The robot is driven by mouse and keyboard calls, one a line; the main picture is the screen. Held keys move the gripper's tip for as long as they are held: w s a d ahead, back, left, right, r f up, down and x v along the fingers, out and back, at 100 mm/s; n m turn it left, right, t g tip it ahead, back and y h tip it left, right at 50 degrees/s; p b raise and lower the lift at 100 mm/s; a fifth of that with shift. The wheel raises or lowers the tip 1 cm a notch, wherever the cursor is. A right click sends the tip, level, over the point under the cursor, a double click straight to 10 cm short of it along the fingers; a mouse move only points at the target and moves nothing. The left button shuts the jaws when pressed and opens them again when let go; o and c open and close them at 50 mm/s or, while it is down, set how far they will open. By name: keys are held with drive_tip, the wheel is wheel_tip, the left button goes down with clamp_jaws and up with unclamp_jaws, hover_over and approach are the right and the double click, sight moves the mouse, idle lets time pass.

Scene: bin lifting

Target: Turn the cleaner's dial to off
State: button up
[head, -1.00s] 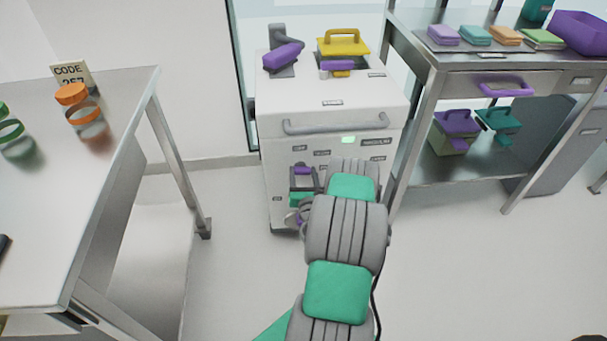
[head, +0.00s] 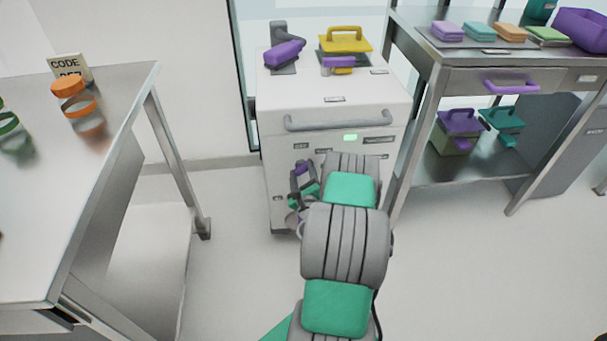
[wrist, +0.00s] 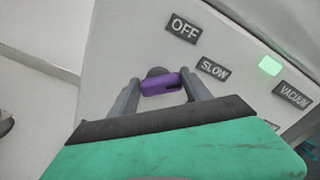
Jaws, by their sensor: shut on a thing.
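The white cleaner (head: 335,98) stands in the middle of the head view, its front panel facing me. Its purple dial (wrist: 161,85) sits between the two grey fingers of my gripper (wrist: 160,82) in the wrist view. The gripper is shut on the dial, one finger on each side. In the wrist view the OFF label (wrist: 185,28) is above and right of the dial, and the SLOW label (wrist: 214,69) is to its right. A dark mark shows towards the dial's right end. In the head view, my arm hides part of the panel.
A grey handle (head: 340,121) crosses the cleaner's front above. A steel table (head: 75,190) stands left and a steel shelf unit (head: 432,125) right. Floor is clear between table and cleaner.

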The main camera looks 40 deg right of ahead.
drive_tip(key=n+b, duration=0.2)
drive_tip(key=n, duration=0.3)
drive_tip(key=shift+w+a+f+n, duration=0.1)
drive_tip(key=shift+n, duration=0.2)
drive_tip(key=shift+a+f+n+b, duration=0.1)
drive_tip(key=shift+n+b, duration=0.6)
drive_tip(key=shift+n, duration=1.6)
drive_tip(key=o, duration=1.4)
drive_tip(key=shift+c, duration=0.2)
drive_tip(key=shift+a, duration=0.1)
drive_tip(key=b+v, duration=0.1)
drive_tip(key=v, duration=0.6)
drive_tip(key=shift+s+a+b, duration=0.2)
drive_tip(key=shift+s+b, duration=0.1)
drive_tip(key=shift+b, duration=0.1)
